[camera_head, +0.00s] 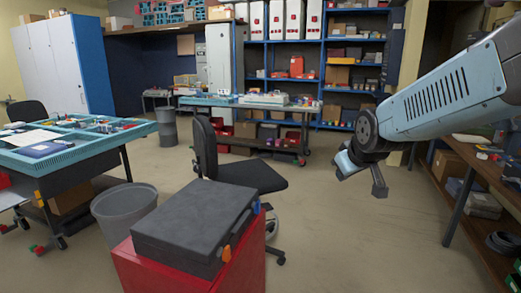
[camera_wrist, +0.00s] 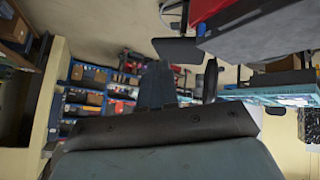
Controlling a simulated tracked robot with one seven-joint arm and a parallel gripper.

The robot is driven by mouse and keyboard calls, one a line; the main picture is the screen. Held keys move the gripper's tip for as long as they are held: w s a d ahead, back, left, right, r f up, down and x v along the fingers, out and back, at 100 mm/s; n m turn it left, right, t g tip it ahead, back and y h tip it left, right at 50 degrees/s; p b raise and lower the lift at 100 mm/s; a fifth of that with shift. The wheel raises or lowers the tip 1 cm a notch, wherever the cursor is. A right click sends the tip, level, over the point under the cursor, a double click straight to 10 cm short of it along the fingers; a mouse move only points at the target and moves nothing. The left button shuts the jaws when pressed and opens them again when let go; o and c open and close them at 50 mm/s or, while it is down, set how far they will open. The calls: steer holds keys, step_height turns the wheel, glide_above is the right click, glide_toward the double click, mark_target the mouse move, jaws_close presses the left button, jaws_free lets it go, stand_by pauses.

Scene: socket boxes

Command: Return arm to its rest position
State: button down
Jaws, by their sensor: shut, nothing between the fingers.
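My arm reaches in from the right edge of the head view, its pale blue link sloping down to a dark round joint. My gripper (camera_head: 362,178) hangs below that joint, in the air over the floor to the right of the office chair. It is small in the picture and its fingers are partly hard to make out. It is shut and holds nothing. In the wrist view, a pale blue and dark grey part of my own arm fills the lower middle, and the room shows tilted behind it.
A dark grey case (camera_head: 195,225) lies on a red cabinet (camera_head: 140,268) in front. A black office chair (camera_head: 225,165) and a grey bin (camera_head: 122,208) stand close by. A wooden workbench (camera_head: 480,180) lines the right side. Open floor (camera_head: 350,240) lies between.

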steer(key=s+d+r+m+g, duration=0.1)
steer(key=s+m, duration=0.1)
steer(key=s, duration=0.7)
steer(key=s+d+r+m+g, duration=0.1)
steer(key=s+r+m, duration=0.1)
steer(key=s, duration=0.6)
steer(key=shift+s+d+m+g+h, duration=0.2)
steer(key=shift+s+m+g+h, duration=0.1)
steer(key=shift+s+m+g, duration=0.1)
